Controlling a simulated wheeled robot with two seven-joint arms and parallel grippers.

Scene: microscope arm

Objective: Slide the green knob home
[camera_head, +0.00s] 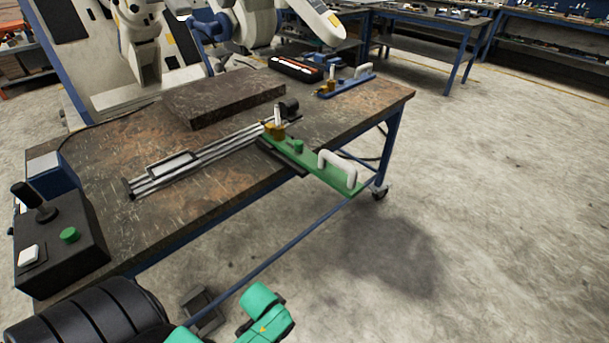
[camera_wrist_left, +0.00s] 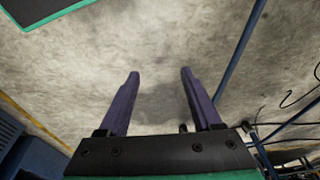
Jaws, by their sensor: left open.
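A small green knob (camera_head: 297,146) stands on a long green plate (camera_head: 325,173) with a white loop handle (camera_head: 338,168). The plate lies at the right front edge of the workbench and sticks out past it. The knob sits beside a brown-orange block (camera_head: 274,130) with a white peg, at the end of a silver rail (camera_head: 205,158). In the left wrist view, my left gripper (camera_wrist_left: 160,73) has its two purple fingers wide apart with nothing between them, over bare floor. The knob is not seen in that view. My right gripper is not in view.
A control box (camera_head: 60,245) with a black joystick and green button stands at the bench's left. A dark slab (camera_head: 222,103), a black tray (camera_head: 296,68) and a blue plate with a handle (camera_head: 346,84) lie farther back. The floor right of the bench is clear.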

